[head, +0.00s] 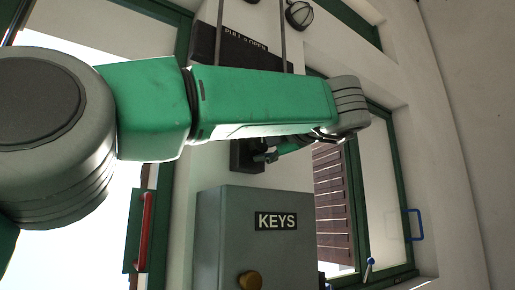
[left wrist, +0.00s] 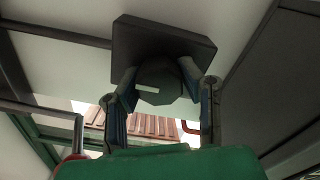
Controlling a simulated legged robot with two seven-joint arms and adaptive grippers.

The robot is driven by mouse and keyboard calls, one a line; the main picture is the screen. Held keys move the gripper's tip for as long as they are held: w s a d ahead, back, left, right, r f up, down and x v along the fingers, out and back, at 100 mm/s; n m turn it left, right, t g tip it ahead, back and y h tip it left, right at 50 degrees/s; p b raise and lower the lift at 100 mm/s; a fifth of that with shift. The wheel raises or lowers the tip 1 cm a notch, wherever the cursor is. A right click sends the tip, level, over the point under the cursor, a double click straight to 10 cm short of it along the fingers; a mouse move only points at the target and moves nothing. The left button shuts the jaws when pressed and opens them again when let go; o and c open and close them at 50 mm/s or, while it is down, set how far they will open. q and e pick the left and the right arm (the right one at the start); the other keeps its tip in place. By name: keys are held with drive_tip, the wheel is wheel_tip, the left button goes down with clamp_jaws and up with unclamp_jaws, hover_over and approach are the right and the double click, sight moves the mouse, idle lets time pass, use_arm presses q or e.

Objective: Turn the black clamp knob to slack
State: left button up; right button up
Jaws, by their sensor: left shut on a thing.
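The black clamp knob (left wrist: 159,84) is a dark faceted knob with a short white mark on its face. It stands on a dark square plate (left wrist: 165,40) in the left wrist view. My left gripper (left wrist: 162,88) is shut on the knob, with one finger on each side of it. In the head view the dark plate (head: 246,155) shows below my green forearm, above the keys box. My left gripper (head: 268,156) shows there at the plate, small and dark. The knob itself is hard to make out in that view. My right gripper is in neither view.
A grey box marked KEYS (head: 230,230) with a brass knob (head: 250,281) stands below the plate. A red handle (head: 146,230) is at left. A lettered dark board (head: 232,46) is behind my arm.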

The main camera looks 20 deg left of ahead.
use_arm(q)
drive_tip(key=shift+w+d+f, duration=0.1)
drive_tip(key=shift+d+f, duration=0.15)
drive_tip(key=shift+f, duration=0.15)
drive_tip(key=o, duration=1.2)
drive_tip(key=shift+c, duration=0.2)
drive_tip(key=shift+d+r, duration=0.15)
drive_tip(key=shift+r, duration=0.05)
drive_tip(key=shift+d+r, duration=0.1)
drive_tip(key=shift+d, duration=0.15)
drive_tip(key=v, duration=1.2)
